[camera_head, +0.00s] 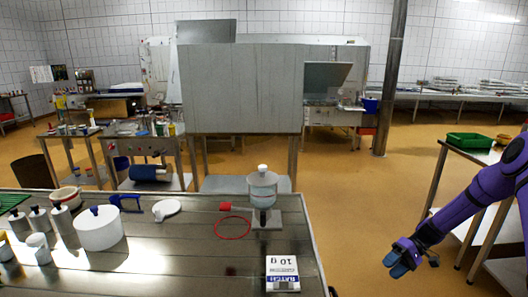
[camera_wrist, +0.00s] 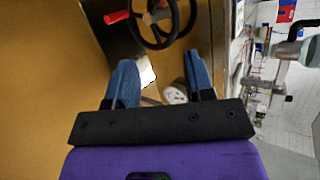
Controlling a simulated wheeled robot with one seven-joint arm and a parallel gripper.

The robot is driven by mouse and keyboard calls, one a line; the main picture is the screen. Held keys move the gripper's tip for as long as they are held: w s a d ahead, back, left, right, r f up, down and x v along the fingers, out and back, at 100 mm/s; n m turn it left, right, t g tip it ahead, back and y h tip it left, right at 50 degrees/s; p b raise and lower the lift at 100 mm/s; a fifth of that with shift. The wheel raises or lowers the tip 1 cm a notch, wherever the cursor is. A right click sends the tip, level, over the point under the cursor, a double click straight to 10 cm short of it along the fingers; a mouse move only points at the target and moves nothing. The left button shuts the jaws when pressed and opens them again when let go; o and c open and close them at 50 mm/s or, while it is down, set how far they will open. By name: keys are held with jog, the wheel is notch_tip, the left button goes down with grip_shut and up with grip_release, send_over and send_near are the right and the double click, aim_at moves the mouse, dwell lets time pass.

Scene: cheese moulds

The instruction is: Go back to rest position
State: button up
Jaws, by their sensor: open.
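My gripper (camera_head: 413,258) is at the lower right of the head view, at the end of my purple arm. It hangs over the tan floor, to the right of the metal table (camera_head: 180,265) and apart from it. In the wrist view my gripper (camera_wrist: 161,82) shows two blue fingers spread apart, with nothing held between them. Floor and more distant things show behind the fingers.
The metal table holds a white cylinder (camera_head: 98,229), a clear vessel on a stand (camera_head: 263,190), a red ring (camera_head: 233,228) and a labelled box (camera_head: 282,272). A side table with a green tray (camera_head: 468,141) stands at right. Open floor lies between.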

jog(key=s+a+r+t+h, duration=0.1)
jog(key=s+a+r+h, duration=0.2)
jog(key=r, duration=0.8)
jog(key=s+a+r+t+h, duration=0.1)
jog(key=s+a+r+h, duration=0.15)
jog(key=r, duration=0.85)
jog(key=s+a+r+t+h, duration=0.1)
jog(key=s+a+r+h, duration=0.15)
jog(key=r, duration=0.85)
jog(key=s+a+r+t+h, duration=0.1)
jog(key=s+r, duration=0.3)
jog(key=s, duration=0.4)
jog(key=s+a+r+t+h, duration=0.1)
jog(key=s+r+t, duration=0.2)
jog(key=s, duration=0.5)
jog(key=s+a+r+m+t+h, duration=0.1)
jog(key=s+r+t, duration=0.1)
jog(key=s+r, duration=0.3)
jog(key=s, duration=0.3)
jog(key=shift+a+t, duration=0.3)
jog(key=shift+t, duration=0.1)
jog(key=shift+w, duration=0.1)
